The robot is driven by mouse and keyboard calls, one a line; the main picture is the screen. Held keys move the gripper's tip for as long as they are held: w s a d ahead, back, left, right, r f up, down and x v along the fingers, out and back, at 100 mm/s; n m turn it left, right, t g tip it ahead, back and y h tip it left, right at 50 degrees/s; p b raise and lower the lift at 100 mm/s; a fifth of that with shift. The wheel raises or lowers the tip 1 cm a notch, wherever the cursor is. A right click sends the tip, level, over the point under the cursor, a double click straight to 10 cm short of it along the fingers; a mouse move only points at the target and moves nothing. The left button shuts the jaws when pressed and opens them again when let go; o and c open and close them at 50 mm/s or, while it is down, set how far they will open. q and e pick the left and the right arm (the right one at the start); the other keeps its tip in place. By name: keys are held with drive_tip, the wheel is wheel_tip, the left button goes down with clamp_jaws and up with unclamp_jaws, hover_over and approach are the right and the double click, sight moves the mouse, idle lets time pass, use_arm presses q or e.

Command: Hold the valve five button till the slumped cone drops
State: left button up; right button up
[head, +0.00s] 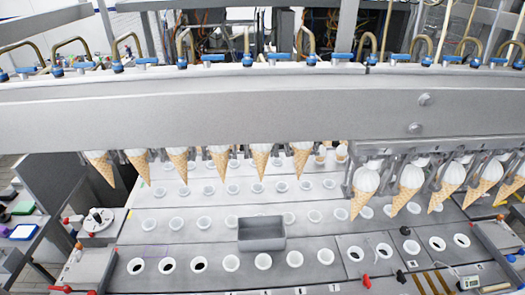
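Waffle cones hang point down in a row under the wide grey beam (230,112). The left group runs from the leftmost cone (102,168) to a cone (301,160) near the middle. The right group shows white tops and includes a cone (361,203), another cone (408,197) and a cone (447,192). Several look tilted, and I cannot tell which one is slumped. Blue-handled valves line the beam's top, among them a valve (213,58) and a valve (278,56). No valve numbers are readable. Neither of my grippers is in view.
A grey open bin (262,241) sits on the pale plate (200,230) below the cones. Rows of round holes with white rims cover the plate. Side equipment stands at the left.

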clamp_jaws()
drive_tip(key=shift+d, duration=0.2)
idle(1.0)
